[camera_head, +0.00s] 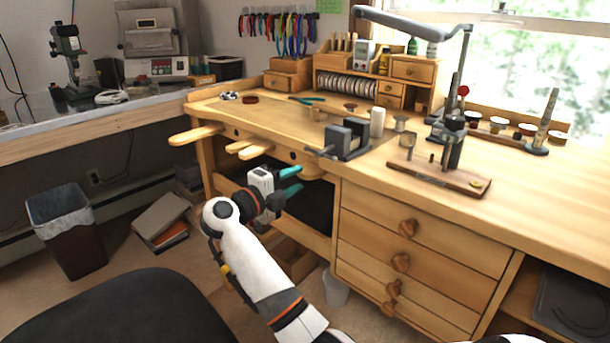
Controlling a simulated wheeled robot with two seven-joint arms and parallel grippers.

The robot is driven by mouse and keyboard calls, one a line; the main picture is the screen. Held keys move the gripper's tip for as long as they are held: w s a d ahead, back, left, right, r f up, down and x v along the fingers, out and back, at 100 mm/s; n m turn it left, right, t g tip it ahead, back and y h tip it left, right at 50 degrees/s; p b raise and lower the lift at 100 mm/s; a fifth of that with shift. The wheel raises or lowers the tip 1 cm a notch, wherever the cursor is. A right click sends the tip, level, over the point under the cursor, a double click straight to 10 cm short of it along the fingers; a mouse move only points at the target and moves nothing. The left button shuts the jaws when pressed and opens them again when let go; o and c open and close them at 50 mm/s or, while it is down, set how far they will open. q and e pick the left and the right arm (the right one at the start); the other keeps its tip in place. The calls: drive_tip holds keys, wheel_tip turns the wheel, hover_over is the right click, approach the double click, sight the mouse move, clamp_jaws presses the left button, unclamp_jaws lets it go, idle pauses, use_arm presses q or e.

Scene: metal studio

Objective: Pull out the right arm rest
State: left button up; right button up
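The wooden workbench (430,220) has a curved front cutout. A wooden arm rest (195,135) sticks far out at its left side. A shorter forked wooden piece (248,149) juts from the middle. At the right end of the cutout, a light wooden part (312,168) shows under the bench edge; it looks like the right arm rest, mostly in under the top. My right gripper (291,181) is just below and left of it, its two teal fingers apart with nothing visible between them. I cannot tell whether they touch the wood. My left gripper is not visible.
A grey vise (348,138) stands on the bench above the gripper. Drawers with round wooden knobs (400,262) are right of my arm. A dark chair (130,315) is at the lower left, and a waste bin (68,230) stands on the floor.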

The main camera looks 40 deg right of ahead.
sight(300, 176)
drive_tip(key=shift+w+d, duration=0.2)
drive_tip(key=shift+d, duration=2)
clamp_jaws()
